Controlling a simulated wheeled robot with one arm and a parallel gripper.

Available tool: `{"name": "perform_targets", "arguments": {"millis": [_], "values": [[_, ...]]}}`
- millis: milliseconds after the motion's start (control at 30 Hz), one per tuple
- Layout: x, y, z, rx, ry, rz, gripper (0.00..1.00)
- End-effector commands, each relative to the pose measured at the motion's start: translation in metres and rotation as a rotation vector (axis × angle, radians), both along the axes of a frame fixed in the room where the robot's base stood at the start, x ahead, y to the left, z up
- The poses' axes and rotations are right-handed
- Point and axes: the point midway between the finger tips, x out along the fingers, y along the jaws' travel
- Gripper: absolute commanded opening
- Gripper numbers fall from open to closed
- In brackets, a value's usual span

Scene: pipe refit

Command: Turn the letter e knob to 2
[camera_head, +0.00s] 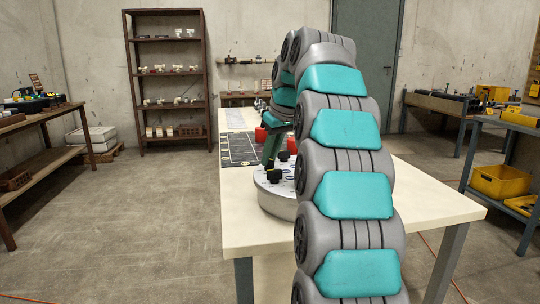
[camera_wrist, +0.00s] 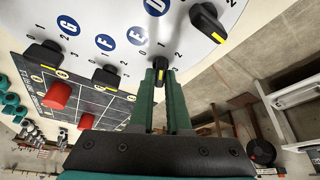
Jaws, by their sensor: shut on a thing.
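A light round dial plate (camera_head: 276,205) with black knobs stands on the table, and it fills the top of the wrist view (camera_wrist: 120,15). Blue circles on it carry white letters, among them G, F and E. My gripper (camera_wrist: 163,72) reaches in from below with green fingers shut on the black letter e knob (camera_wrist: 160,62), beside the E circle (camera_wrist: 137,36). A yellow pointer mark shows on this knob between the fingertips. Small digits surround it, but I cannot tell which one the mark meets. In the head view my arm partly hides the plate.
The F knob (camera_wrist: 105,76) and G knob (camera_wrist: 44,52) are close on the left, and another black knob (camera_wrist: 207,20) is at upper right. Red blocks (camera_wrist: 58,96) lie on a dark board (camera_wrist: 30,75). The pale table (camera_head: 430,205) is clear at right.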

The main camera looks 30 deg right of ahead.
Motion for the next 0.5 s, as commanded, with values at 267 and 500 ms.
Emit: {"name": "perform_targets", "arguments": {"millis": [267,500], "values": [[-0.0009,0.0017,0.0005,-0.002,0.002,-0.163,0.00],[-0.0003,0.0028,0.0000,-0.003,0.000,-0.385,0.00]]}}
